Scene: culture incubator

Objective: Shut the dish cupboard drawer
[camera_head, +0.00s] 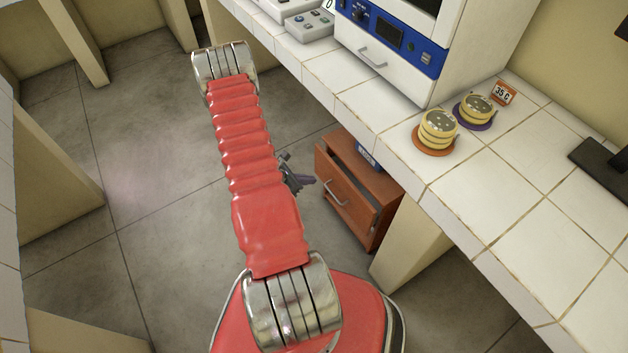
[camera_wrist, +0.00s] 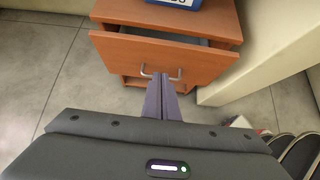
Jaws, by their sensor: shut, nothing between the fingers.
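The dish cupboard (camera_head: 362,150) is a low reddish-brown wooden cabinet under the tiled bench. Its drawer (camera_head: 343,197) stands partly open, with a gap behind the front panel and a metal bar handle (camera_head: 335,194). In the wrist view the drawer front (camera_wrist: 162,60) faces me with its handle (camera_wrist: 160,72) at the middle, and a dark gap shows above it. My gripper (camera_head: 303,181) is left of the drawer in the head view. In the wrist view my gripper (camera_wrist: 171,80) is shut and empty, its fingertips just before or at the handle. I cannot tell whether they touch.
A blue box (camera_head: 368,156) sits on top of the cupboard. The tiled bench (camera_head: 480,187) overhangs above it, bearing stacked dishes (camera_head: 437,128) and an incubator (camera_head: 385,75). A bench support (camera_head: 409,243) stands right of the cupboard. The floor (camera_head: 150,200) to the left is clear.

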